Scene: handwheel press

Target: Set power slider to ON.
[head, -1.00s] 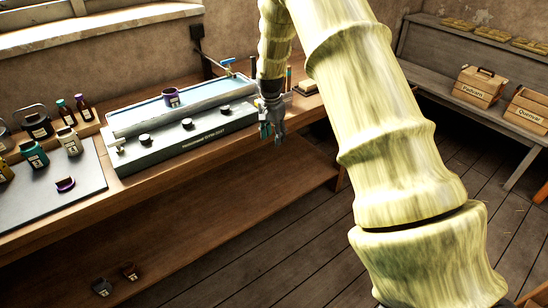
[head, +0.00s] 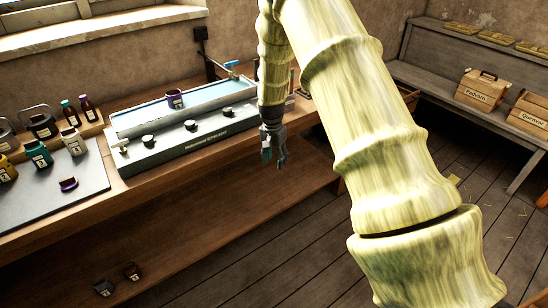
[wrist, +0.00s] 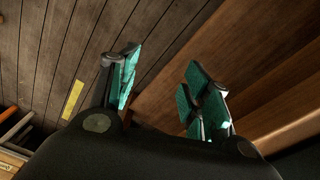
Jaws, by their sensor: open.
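A purple-banded cup (head: 175,99) stands on the machine. Several jars and bottles, including a teal jar (head: 38,154), stand left of it on or behind a grey mat (head: 45,205). Small jars (head: 104,287) sit low below the bench. Crates (head: 482,89) stand at the right.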

